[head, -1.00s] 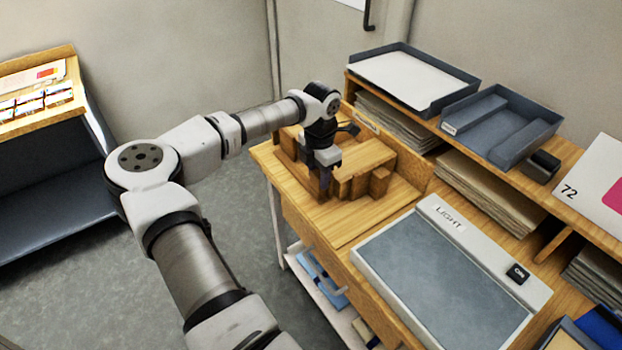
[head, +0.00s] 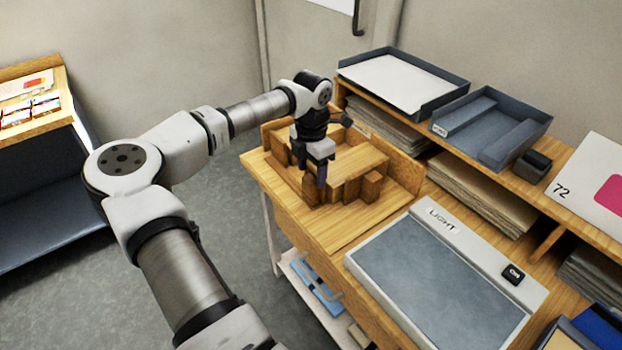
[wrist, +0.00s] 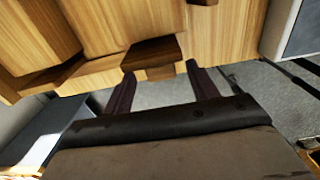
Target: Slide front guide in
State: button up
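A wooden jig of several blocks and rails sits on the wooden table (head: 385,208). A small block (head: 371,187) stands at its right front, beside a larger block (head: 352,188). My gripper (head: 321,182) points down at the jig's front left edge. In the wrist view my gripper (wrist: 159,70) shows two dark fingers spread apart, open and empty. A dark-topped wooden piece (wrist: 152,52) lies just beyond and between the fingertips. I cannot tell which piece is the front guide, or whether a finger touches wood.
A light box (head: 440,285) lies right of the jig. Grey trays (head: 490,125) and paper stacks fill the shelf behind. Open floor (head: 225,190) lies to the left.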

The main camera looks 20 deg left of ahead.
notch_tip(320, 180, up, 11)
jog(key=b, duration=0.1)
jog(key=shift+b, duration=0.3)
jog(key=shift+f, duration=0.15)
